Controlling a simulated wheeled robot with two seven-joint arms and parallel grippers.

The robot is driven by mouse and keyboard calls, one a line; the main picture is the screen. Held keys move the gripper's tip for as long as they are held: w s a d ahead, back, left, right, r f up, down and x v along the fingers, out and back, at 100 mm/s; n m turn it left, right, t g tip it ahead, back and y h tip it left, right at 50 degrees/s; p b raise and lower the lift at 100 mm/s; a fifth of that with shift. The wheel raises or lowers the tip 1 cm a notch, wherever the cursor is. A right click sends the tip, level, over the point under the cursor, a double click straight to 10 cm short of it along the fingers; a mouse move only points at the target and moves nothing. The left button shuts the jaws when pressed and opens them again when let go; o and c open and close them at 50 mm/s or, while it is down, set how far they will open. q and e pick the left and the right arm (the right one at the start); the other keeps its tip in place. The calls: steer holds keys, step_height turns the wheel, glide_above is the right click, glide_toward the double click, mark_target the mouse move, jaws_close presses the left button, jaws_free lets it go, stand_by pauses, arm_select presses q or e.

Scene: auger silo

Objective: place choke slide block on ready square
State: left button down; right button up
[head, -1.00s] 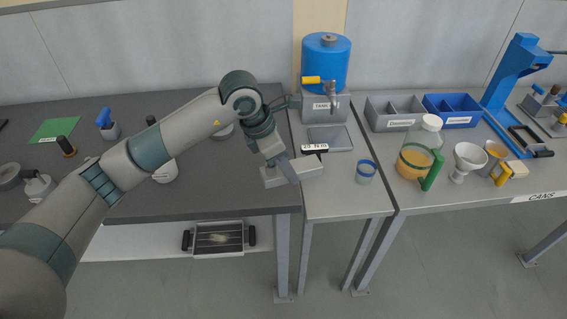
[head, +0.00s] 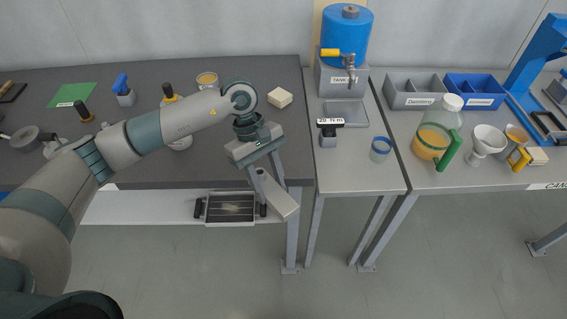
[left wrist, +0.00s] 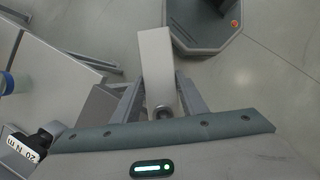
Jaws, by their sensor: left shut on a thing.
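My left gripper (head: 268,183) is shut on a long pale grey block (head: 282,201), which I take to be the choke slide block. It hangs tilted in front of the dark table's edge, with floor behind it. In the left wrist view the block (left wrist: 157,65) sticks out between the fingers, with a round metal part at its near end. A green square (head: 74,95) with a small white label lies bare on the dark table at the far left; I take it for the ready square, but its label is too small to read. My right gripper is out of view.
A metal tray (head: 230,208) sits on the shelf below. A blue tank (head: 347,40) and a black-headed "20 N m" tool (head: 328,132) stand to the right.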

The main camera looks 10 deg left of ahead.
arm_select(q)
steer(key=s+a+f+m+g+y, duration=0.1)
steer(key=s+a+f+m+y, duration=0.2)
steer(key=s+m, duration=0.5)
steer(key=a+f+m, duration=0.1)
steer(key=a+m, duration=0.1)
steer(key=shift+s+a+m+g+y, duration=0.2)
steer(key=shift+s+m+g+y, duration=0.05)
steer(key=shift+m+g+y, duration=0.05)
